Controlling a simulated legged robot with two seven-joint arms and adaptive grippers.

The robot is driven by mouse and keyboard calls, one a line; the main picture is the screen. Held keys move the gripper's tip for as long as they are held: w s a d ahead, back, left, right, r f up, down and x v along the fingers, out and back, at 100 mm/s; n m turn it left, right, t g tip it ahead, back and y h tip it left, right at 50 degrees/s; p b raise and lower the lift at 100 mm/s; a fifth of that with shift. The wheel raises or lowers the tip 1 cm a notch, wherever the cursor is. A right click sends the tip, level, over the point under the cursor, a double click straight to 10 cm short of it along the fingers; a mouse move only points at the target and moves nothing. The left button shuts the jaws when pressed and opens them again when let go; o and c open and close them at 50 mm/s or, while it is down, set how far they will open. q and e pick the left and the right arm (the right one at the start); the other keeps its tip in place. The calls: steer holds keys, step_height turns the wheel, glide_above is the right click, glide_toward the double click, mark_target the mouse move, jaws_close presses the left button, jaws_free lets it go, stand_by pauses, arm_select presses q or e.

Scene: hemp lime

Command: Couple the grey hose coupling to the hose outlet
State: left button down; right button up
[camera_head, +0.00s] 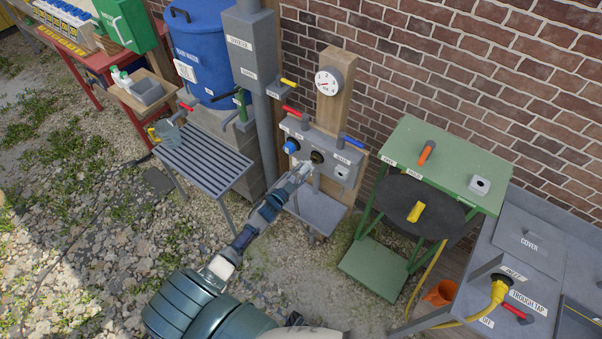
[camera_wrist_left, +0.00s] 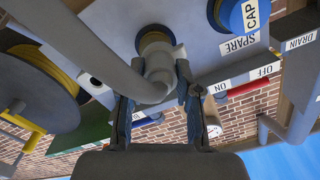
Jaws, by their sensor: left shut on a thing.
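My left gripper (camera_head: 301,174) is at the grey panel on the wall, its two fingers closed on either side of the grey hose coupling (camera_head: 307,168). In the left wrist view the coupling (camera_wrist_left: 160,65) sits between the fingertips (camera_wrist_left: 156,98), with a grey hose (camera_wrist_left: 95,45) bending away from it. The hose outlet (camera_head: 317,157) is a dark round fitting just beyond the coupling. Its brass-yellow rim (camera_wrist_left: 155,38) shows behind the coupling in the left wrist view. The coupling is lined up close to the outlet and partly hides it; I cannot tell whether they touch. My right gripper is out of view.
A blue cap (camera_head: 291,146) covers the spare port beside the outlet. Red (camera_head: 291,111) and blue (camera_head: 353,141) levers and a gauge (camera_head: 328,82) are above. A slatted bench (camera_head: 205,158) stands left, a hose reel (camera_head: 440,215) right. Gravel in front is open.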

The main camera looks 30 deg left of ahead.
arm_select(q)
steer(key=shift+d+r, duration=0.1)
steer(key=shift+d, duration=0.05)
steer(key=shift+a, duration=0.35)
steer(key=shift+w+a+f, duration=0.2)
steer(key=shift+w+d, duration=0.1)
steer(key=shift+w, duration=0.15)
steer(key=shift+w+d, duration=0.1)
steer(key=shift+d+r, duration=0.15)
steer(key=shift+d, duration=0.05)
steer(key=shift+s, duration=0.35)
steer(key=shift+a, duration=0.15)
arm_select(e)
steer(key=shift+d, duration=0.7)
arm_select(q)
steer(key=shift+a, duration=0.15)
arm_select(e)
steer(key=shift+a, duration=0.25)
